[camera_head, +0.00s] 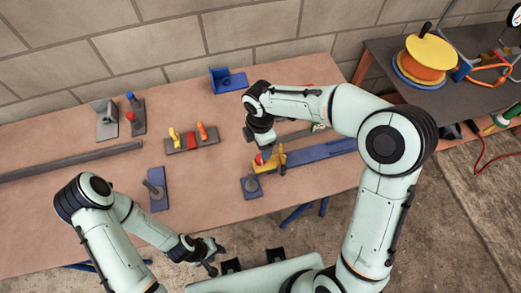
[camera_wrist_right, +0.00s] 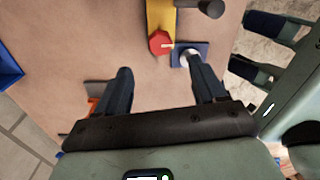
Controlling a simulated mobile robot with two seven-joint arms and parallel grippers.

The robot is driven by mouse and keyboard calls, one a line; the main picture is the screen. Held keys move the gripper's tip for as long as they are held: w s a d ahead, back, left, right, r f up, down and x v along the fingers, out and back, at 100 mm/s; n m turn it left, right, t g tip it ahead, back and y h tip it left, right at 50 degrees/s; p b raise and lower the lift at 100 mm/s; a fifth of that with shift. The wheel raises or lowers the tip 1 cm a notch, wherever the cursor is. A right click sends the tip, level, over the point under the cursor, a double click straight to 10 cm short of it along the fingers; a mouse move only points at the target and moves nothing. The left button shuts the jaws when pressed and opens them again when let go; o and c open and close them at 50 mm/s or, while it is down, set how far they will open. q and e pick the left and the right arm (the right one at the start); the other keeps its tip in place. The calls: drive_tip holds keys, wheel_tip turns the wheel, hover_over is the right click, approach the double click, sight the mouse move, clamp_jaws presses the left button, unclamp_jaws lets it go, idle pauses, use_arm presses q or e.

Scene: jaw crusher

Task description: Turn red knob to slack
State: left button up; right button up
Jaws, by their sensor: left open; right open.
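The red knob (camera_head: 259,159) sits on a yellow block (camera_head: 268,166) at the near end of a blue bar device on the table. In the right wrist view the red knob (camera_wrist_right: 161,43) has a pale mark on its face and lies just beyond the fingertips, roughly centred between them. My right gripper (camera_wrist_right: 162,72) is open and empty; in the head view it (camera_head: 265,151) is over the knob, partly covering it. I cannot tell its height above the knob. My left gripper (camera_head: 211,262) is open, apart from everything, off the table's front edge.
A small blue plate (camera_head: 251,187) with a post stands beside the yellow block. A grey block (camera_head: 192,140) with coloured levers stands left of it. A blue bracket (camera_head: 228,80) is farther back.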

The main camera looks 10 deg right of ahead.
wheel_tip(320, 180, up, 4)
drive_tip(key=shift+r, duration=0.25)
idle(0.5)
